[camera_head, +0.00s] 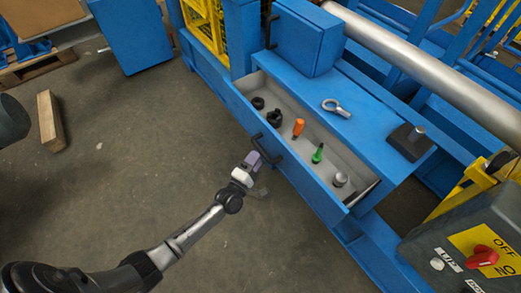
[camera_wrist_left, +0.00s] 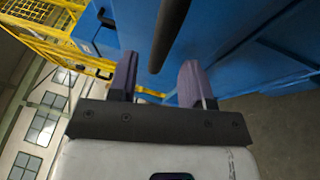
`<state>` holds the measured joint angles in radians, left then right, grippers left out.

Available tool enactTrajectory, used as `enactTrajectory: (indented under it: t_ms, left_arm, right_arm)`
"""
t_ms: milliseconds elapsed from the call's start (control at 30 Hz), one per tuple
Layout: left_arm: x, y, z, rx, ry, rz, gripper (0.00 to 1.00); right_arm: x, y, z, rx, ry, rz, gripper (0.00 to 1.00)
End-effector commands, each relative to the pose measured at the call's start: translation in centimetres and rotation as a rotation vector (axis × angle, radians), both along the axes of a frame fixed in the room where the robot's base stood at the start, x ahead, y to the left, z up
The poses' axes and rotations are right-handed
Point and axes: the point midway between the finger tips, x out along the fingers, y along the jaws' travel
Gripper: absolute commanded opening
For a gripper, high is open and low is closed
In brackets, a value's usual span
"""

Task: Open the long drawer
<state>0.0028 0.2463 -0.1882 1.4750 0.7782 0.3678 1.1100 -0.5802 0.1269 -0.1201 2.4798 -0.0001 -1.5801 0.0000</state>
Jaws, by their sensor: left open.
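The long blue drawer (camera_head: 302,170) is pulled out of the blue bench, and its grey inside shows. Its black bar handle (camera_head: 266,150) is on the front face. My left gripper (camera_head: 252,161), with purple fingers, is at the handle, in front of the drawer face. In the left wrist view, the gripper (camera_wrist_left: 159,65) has its fingers apart, and the dark handle bar (camera_wrist_left: 169,35) runs ahead between the fingertips. I cannot tell whether a finger touches it. My right gripper is not in view.
The drawer holds dark round parts (camera_head: 273,117), an orange-handled tool (camera_head: 298,127), a green-handled tool (camera_head: 318,153) and a metal piece (camera_head: 340,179). An eye bolt (camera_head: 336,107) lies on the bench top. A control box (camera_head: 470,245) stands at right. The floor at left is mostly clear.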

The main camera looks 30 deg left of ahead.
Motion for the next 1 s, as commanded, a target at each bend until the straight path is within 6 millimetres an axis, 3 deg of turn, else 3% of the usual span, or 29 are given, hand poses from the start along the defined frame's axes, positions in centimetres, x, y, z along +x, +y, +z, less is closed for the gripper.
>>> enactTrajectory:
  t_ms: [200,500,1000]
  left_arm:
    - [-4.4,-0.1,-0.5,0.002,0.004,-0.002,0.45]
    - [-8.3,-0.2,-1.4,0.002,0.001,-0.001,0.45]
    - [-9.3,-0.2,-1.7,0.001,0.0,-0.001,0.45]
  right_arm:
    - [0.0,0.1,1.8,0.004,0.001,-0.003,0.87]
    - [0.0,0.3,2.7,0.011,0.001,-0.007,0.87]
    - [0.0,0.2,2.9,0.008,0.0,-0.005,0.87]
